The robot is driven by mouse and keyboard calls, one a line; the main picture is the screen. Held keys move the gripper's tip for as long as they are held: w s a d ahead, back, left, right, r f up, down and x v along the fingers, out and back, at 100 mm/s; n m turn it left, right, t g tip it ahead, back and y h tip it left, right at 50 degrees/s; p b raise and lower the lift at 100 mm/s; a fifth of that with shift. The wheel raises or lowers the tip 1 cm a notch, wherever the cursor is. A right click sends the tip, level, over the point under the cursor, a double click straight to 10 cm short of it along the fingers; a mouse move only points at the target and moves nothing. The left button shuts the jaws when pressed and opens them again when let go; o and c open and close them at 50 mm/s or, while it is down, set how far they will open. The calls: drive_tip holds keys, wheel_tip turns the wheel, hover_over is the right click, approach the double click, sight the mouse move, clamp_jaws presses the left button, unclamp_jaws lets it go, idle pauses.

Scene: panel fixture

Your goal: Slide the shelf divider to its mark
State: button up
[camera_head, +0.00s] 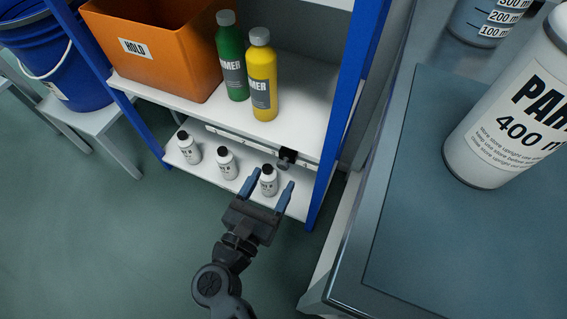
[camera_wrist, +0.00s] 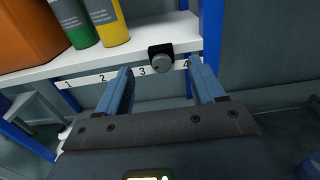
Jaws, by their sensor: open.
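In the wrist view the knob (camera_wrist: 162,62) stands between the numbers 3 and 4 on the strip (camera_wrist: 86,83). My gripper (camera_head: 273,177) is open and empty, in front of the shelf unit and pointing at it. In the wrist view its two blue fingers (camera_wrist: 160,65) appear on either side of the knob, which lies beyond them. I cannot see which number is the mark.
Green (camera_head: 231,58) and yellow (camera_head: 263,78) bottles and an orange bin (camera_head: 150,50) stand on the shelf above the strip. Several small white bottles (camera_head: 227,163) stand on the lower shelf. A blue upright (camera_head: 338,125) bounds the right side, near a grey counter (camera_head: 400,240).

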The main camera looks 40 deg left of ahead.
sight(281, 164)
drive_tip(key=b+x, duration=0.1)
drive_tip(key=x, duration=0.6)
drive_tip(key=shift+s, duration=0.1)
clamp_jaws()
idle(0.5)
drive_tip(key=shift+b, duration=0.3)
